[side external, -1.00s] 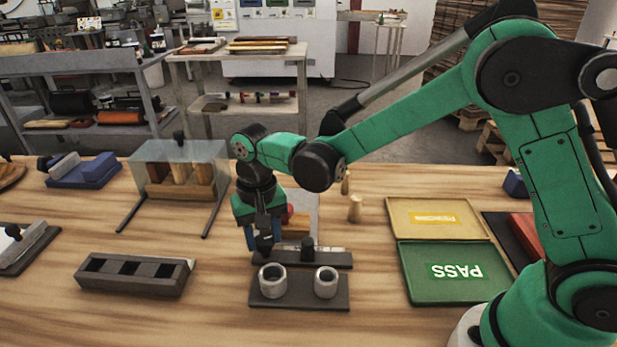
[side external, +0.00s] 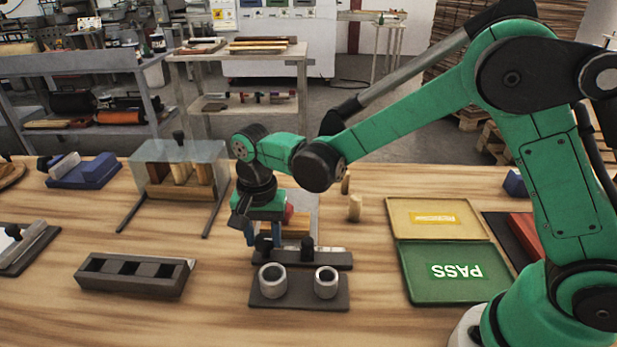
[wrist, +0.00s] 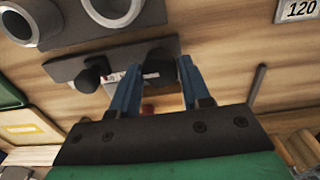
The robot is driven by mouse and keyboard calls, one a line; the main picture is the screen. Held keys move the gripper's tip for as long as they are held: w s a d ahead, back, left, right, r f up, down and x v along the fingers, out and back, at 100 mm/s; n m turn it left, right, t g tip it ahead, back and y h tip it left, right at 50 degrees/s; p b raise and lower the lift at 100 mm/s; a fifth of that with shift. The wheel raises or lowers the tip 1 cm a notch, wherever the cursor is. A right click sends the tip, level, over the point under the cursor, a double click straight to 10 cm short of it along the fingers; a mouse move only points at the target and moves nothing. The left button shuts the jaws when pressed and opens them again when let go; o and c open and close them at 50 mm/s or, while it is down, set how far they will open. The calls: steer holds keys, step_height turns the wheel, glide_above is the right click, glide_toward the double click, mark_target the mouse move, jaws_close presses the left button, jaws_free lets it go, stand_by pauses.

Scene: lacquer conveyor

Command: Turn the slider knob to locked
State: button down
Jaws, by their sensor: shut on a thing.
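A dark bar (side external: 330,259) with a pale metal strip lies on the wooden table, and two black knobs stand up from it. My gripper (side external: 262,240) points down over the left knob (side external: 264,246); the right knob (side external: 307,246) stands free beside it. In the wrist view, my blue fingers (wrist: 158,85) are on either side of the held knob (wrist: 158,66), and the other knob (wrist: 89,79) is to their left. My gripper is shut on the left knob. The fingers partly cover the strip, and no locked marking can be read.
A dark plate with two grey rings (side external: 300,303) sits just in front of the bar. A dark block with square pockets (side external: 135,283) lies to the left. A clear-covered rack (side external: 180,150) stands behind left. Green and yellow trays (side external: 450,298) lie right. Table between is clear.

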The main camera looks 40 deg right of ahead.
mark_target(264, 239)
steer(key=shift+c, duration=2.1)
jaws_free()
steer(key=shift+r, duration=2.8)
